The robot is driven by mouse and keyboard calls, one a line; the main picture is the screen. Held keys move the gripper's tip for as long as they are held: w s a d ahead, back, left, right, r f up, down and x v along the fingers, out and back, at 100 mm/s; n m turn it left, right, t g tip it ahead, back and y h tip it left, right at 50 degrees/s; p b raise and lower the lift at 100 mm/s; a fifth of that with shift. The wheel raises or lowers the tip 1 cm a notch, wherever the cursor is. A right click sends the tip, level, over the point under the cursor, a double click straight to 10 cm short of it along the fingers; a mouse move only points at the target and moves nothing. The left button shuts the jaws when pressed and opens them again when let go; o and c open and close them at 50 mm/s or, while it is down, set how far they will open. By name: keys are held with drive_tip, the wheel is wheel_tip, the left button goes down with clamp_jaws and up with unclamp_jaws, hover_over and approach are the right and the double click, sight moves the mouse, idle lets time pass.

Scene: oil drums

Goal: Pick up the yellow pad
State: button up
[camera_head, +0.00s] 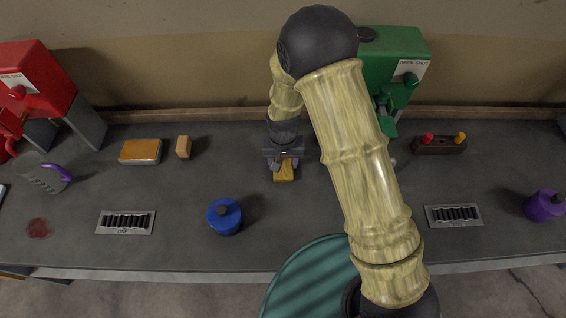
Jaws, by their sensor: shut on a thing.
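My gripper (284,161) points down over the middle of the bench, in the camera_head view. It is shut on a small yellow pad (284,174), whose lower part shows below the fingers. The upper part of the pad is hidden by the gripper. Whether the pad touches the bench or is held just above it, I cannot tell.
A flat orange-topped block (141,151) and a small tan block (183,147) lie to the left. A blue canister (224,216) stands in front left. A green machine (393,60) stands behind my arm, and a red machine (37,80) stands far left.

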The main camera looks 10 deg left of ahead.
wheel_tip(320, 180, up, 10)
drive_tip(key=b, duration=0.1)
idle(0.4)
drive_tip(key=shift+o, duration=1.3)
drive_tip(key=shift+c, duration=0.6)
